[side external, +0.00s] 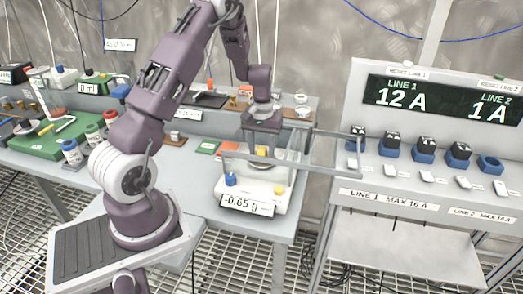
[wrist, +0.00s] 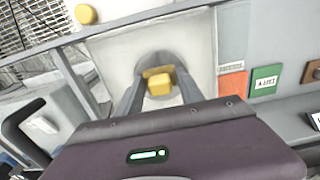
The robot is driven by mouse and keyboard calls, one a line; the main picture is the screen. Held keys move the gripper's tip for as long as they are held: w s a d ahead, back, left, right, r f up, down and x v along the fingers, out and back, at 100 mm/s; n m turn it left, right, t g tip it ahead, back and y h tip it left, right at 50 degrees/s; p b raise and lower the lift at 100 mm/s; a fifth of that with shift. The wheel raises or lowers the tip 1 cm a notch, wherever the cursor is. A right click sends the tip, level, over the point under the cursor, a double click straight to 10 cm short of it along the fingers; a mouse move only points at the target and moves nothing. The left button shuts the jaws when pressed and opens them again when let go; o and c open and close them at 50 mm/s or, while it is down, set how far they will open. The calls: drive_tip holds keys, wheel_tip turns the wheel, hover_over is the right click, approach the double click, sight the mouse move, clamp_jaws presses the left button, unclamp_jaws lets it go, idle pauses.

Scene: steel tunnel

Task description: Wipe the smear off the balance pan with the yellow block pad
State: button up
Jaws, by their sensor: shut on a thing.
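The balance (side external: 255,199) is a white unit on the bench with a front display showing a small negative gram reading. Its pale round pan (side external: 272,165) lies under my gripper (side external: 263,147). My gripper is shut on the yellow block pad (side external: 262,151), low over the pan. In the wrist view the pad (wrist: 159,86) sits between the fingertips of my gripper (wrist: 158,84). I cannot tell whether the pad touches the pan. The fingers and pad hide part of the pan, and I cannot make out the smear clearly.
A grey rail frame (side external: 335,150) surrounds the balance above its body. A blue knob (side external: 231,179) and a yellow knob (side external: 279,190) stand on its front. Orange (wrist: 233,85) and green (wrist: 265,79) cards lie beside it. A switch panel (side external: 425,170) stands to the right.

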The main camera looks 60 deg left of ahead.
drive_tip(key=shift+w+a, duration=0.9)
wheel_tip(320, 180, up, 8)
drive_tip(key=shift+r, duration=0.15)
